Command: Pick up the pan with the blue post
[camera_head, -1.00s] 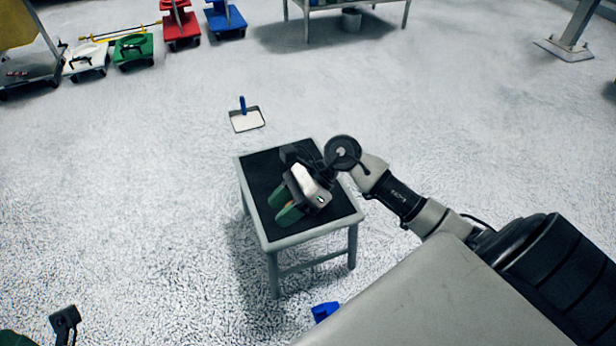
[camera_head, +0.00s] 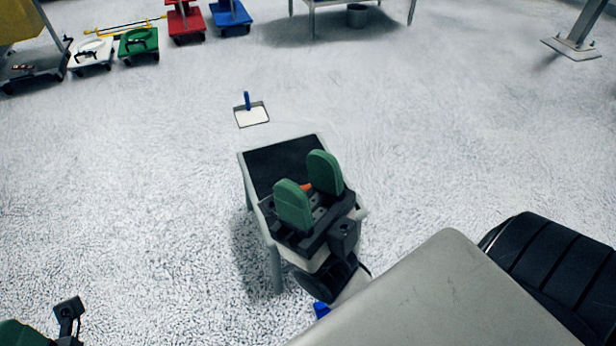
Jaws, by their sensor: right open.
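The pan (camera_head: 252,116) is a shallow pale tray with a dark rim. It lies on the floor beyond the small table, and its blue post (camera_head: 247,100) stands up at its far side. My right gripper (camera_head: 310,187) is open and empty, its green fingers pointing up the picture toward the far side. It shows over the near part of the small table, well short of the pan. Part of my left gripper (camera_head: 22,334) shows at the lower left corner, too cut off to read its jaws.
A small table with a black top (camera_head: 283,165) stands between me and the pan. A blue object (camera_head: 321,310) is partly hidden near my body. White (camera_head: 92,54), green (camera_head: 138,42), red (camera_head: 186,20) and blue (camera_head: 229,16) carts stand at the back left. Floor around the pan is clear.

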